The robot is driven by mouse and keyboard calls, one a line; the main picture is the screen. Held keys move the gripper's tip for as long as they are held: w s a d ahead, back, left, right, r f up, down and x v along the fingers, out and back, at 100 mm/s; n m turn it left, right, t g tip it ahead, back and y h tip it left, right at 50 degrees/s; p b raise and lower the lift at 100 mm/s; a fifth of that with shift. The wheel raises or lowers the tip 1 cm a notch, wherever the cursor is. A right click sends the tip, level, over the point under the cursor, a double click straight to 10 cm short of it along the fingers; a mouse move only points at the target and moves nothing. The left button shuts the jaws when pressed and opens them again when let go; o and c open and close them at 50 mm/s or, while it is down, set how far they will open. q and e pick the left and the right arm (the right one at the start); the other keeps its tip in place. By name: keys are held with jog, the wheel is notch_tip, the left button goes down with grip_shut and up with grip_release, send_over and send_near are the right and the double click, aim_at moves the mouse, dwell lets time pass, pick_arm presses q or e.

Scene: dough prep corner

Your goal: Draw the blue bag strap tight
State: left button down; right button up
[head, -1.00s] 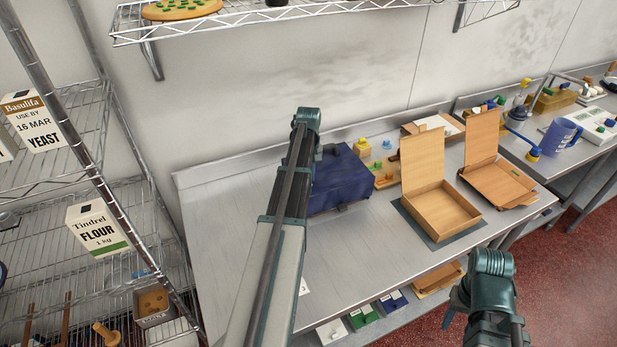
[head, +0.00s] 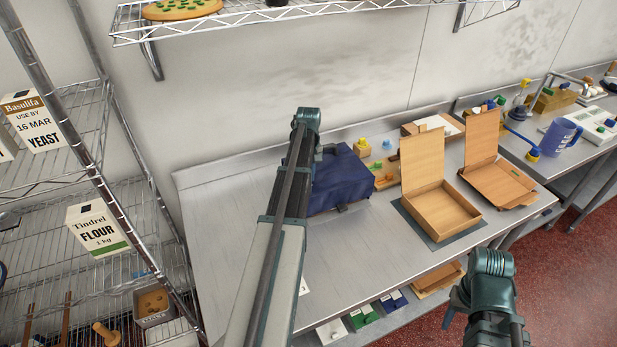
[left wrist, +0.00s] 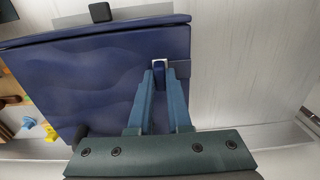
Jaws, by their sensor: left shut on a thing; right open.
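The blue bag (head: 345,178) lies on the steel table, partly behind my left arm in the head view. In the left wrist view the bag (left wrist: 100,75) fills the left and middle, with a dark buckle-like piece at its edge. My left gripper (left wrist: 161,80) is shut on the short blue strap (left wrist: 160,66) at the bag's right edge in that view. The head view hides this gripper behind the arm. My right gripper (head: 484,300) is open and empty at the lower right of the head view, off the table's front edge; its fingertips are hard to make out.
An open cardboard box (head: 440,212) stands on a dark mat right of the bag, with another open box (head: 497,182) beyond it. A wire rack (head: 60,180) stands left. The table's left part is clear.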

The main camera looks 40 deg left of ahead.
aim_at(323, 179)
pick_arm(q)
jog(key=shift+w, duration=0.15)
jog(key=shift+w+d, duration=0.5)
jog(key=shift+w, duration=0.35)
jog(key=shift+w+d, duration=0.45)
jog(key=shift+w, duration=0.55)
jog(key=shift+w+d, duration=0.3)
jog(key=shift+w, duration=0.2)
jog(key=c, duration=0.8)
grip_release()
jog(key=shift+c, duration=0.2)
jog(key=shift+s, duration=0.1)
jog(key=shift+r, duration=0.15)
notch_tip(323, 179, up, 14)
jog(key=p, duration=1.3)
jog(key=shift+f+p, duration=0.25)
jog(key=shift+p, duration=0.15)
